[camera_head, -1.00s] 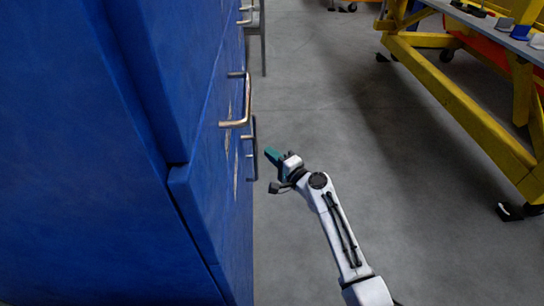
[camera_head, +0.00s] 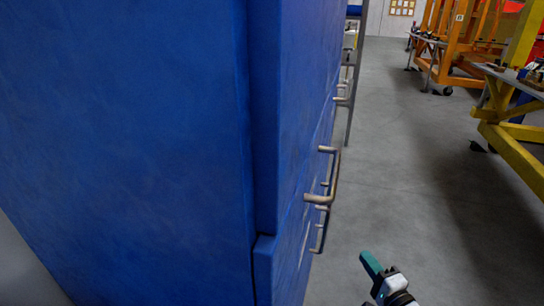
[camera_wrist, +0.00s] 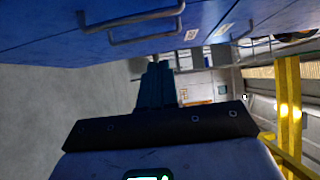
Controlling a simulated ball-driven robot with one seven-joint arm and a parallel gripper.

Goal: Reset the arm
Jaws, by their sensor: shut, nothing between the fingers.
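My gripper (camera_head: 371,264) is at the lower right of the head view, with teal fingers closed together and nothing between them. It stands apart from the blue cabinet, over the grey floor to the right of the cabinet's handles. In the wrist view my gripper (camera_wrist: 157,68) shows in the middle as teal fingers side by side. Most of my arm is below the edge of the head view.
A tall blue cabinet (camera_head: 130,130) fills the left. Its metal handles (camera_head: 334,175) stick out towards the aisle; they also show in the wrist view (camera_wrist: 135,18). Yellow and orange framed workbenches (camera_head: 510,140) stand on the right. The grey floor (camera_head: 400,160) between is clear.

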